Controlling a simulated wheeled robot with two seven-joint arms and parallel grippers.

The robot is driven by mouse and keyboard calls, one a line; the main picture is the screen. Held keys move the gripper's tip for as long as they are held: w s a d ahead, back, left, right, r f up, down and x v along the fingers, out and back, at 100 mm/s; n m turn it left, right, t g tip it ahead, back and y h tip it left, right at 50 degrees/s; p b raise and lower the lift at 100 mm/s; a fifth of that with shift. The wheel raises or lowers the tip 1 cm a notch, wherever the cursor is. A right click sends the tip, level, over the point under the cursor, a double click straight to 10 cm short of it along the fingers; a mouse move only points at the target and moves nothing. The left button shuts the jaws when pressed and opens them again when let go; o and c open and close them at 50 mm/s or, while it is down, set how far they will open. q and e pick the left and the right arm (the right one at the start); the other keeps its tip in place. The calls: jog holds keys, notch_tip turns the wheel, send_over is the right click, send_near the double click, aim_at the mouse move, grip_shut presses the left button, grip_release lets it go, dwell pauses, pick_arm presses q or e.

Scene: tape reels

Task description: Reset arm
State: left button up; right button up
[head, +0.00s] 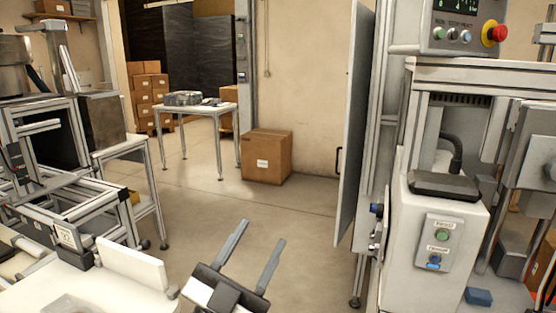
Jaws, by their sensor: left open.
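My left gripper (262,233) shows at the bottom middle of the head view. Its two long grey fingers stand apart and point up and away over the floor. Nothing is between them, and they touch nothing that I can see. My right gripper is not in view. No tape reel can be made out clearly.
A machine with a white housing (425,235), buttons and a red emergency stop (494,33) stands at the right. An aluminium-framed machine (75,212) stands at the left. A carton (267,157) and a table (196,108) stand farther back. The middle floor is clear.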

pick_arm(q)
jog(key=a+f+n+g+y, duration=0.1)
jog(key=a+f+n+y, duration=0.2)
jog(key=f, duration=0.4)
jog(key=a+f+n+g+y, duration=0.1)
jog(key=f+n+y, duration=0.25)
jog(key=f, duration=0.35)
jog(key=s+a+f+n+g+y, duration=0.2)
jog(key=s+a+f+g+y, duration=0.1)
jog(key=s+f, duration=0.5)
jog(key=s+a+f+n+g+y, duration=0.2)
jog(key=s+a+f+g, duration=0.3)
jog(key=f, duration=1)
jog(key=s+y, duration=0.1)
jog(key=s, duration=0.2)
jog(key=shift+s+a+g, duration=0.2)
jog(key=shift+g, duration=0.1)
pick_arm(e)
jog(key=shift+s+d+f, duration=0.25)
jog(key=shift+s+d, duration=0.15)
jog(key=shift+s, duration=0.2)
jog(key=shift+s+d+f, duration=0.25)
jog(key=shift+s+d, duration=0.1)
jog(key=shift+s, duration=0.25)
